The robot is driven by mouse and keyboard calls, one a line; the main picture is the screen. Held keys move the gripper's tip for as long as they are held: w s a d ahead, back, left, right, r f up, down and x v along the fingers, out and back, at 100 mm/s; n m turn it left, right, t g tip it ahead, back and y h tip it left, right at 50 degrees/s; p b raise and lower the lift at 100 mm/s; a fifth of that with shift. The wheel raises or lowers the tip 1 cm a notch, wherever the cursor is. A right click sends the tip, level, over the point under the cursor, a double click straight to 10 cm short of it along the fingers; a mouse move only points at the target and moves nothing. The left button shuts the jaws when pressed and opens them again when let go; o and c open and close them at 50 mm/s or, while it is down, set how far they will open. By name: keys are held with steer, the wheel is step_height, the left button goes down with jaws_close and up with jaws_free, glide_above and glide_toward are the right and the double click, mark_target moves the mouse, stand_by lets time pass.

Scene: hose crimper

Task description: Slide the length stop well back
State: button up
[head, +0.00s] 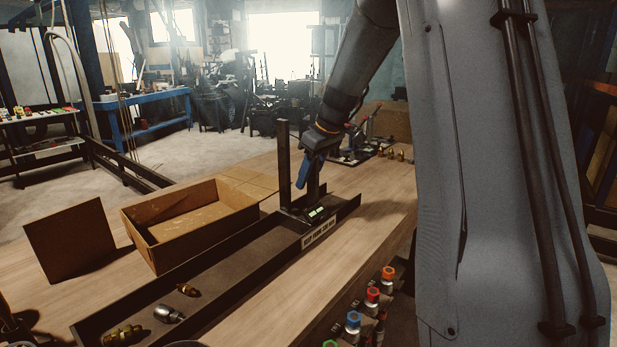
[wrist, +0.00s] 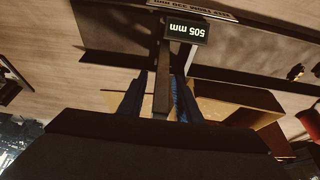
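The length stop (head: 284,165) is a dark carriage with a tall upright plate, standing in the long dark trough (head: 225,262) near its far end. Its small lit display shows in the wrist view (wrist: 187,29), upside down, and reads 505 mm. A dark upright post (wrist: 162,92) rises beside the display. My gripper (head: 305,170) reaches down at the stop, its blue fingers on either side of this post. In the wrist view, narrow gaps seem to show between the post and the fingers (wrist: 161,76). The post's lower part is partly hidden in the head view.
An open cardboard box (head: 190,222) stands behind the trough, with a loose cardboard panel (head: 70,240) to its left. Brass and steel fittings (head: 168,313) lie in the trough's near end. Colored caps (head: 372,295) line the table's front edge. The trough between stop and fittings is clear.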

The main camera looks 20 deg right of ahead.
steer(key=b+v, duration=0.1)
steer(key=v, duration=0.7)
steer(key=shift+b, duration=0.4)
steer(key=shift+f, duration=0.1)
